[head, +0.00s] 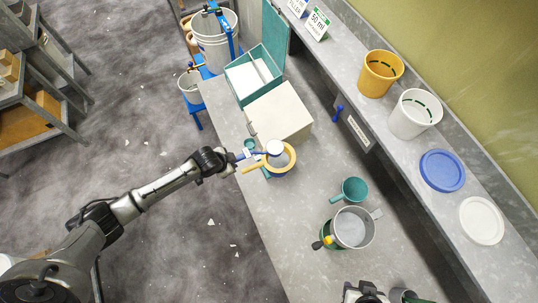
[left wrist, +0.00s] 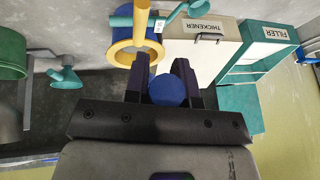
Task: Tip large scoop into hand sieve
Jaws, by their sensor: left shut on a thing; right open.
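My left gripper (head: 242,156) is shut on the blue handle of the large scoop (head: 275,148), whose round bowl shows white on top. The bowl is over the far part of the yellow hand sieve (head: 284,168), partly hiding it. The sieve's ring rests over a blue vessel, its handle pointing left. In the left wrist view a rounded blue part of the scoop (left wrist: 167,88) shows between my fingers (left wrist: 160,75), with the sieve (left wrist: 124,53) beyond. I cannot tell how far the bowl is tilted. My right gripper (head: 366,292) is open and empty at the bottom edge.
A teal scoop (left wrist: 165,20) lies beside the sieve, near the cream thickener box (head: 280,112). A shelf (head: 407,143) on the right holds pails and lids. The bench between is clear.

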